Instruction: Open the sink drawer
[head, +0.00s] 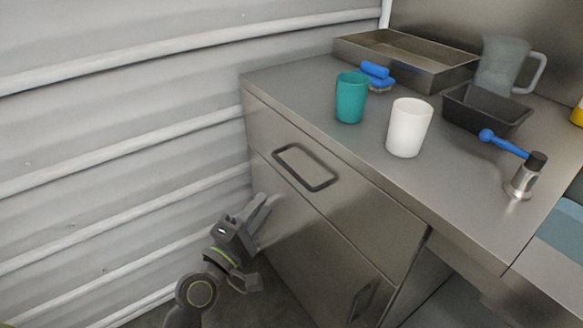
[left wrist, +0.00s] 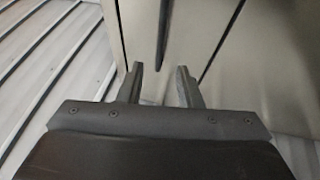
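The drawer (head: 345,200) is a steel front at the top of the counter cabinet, with a dark rectangular loop handle (head: 306,167). It looks shut, flush with the cabinet. My left gripper (head: 262,208) is below and left of the handle, close to the cabinet front and apart from the handle. In the left wrist view my left gripper (left wrist: 162,80) has its two fingers spread, with nothing between them. A dark bar, seemingly the handle (left wrist: 165,30), shows beyond the fingertips there. My right gripper is in neither view.
On the counter (head: 300,95) stand a teal cup (head: 351,97), a white cup (head: 409,127), a metal tray (head: 400,62), a black bin (head: 485,108), a clear pitcher (head: 502,66) and a blue-handled tap (head: 522,180). A corrugated wall (head: 120,120) is close on the left. A lower door has a handle (head: 364,299).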

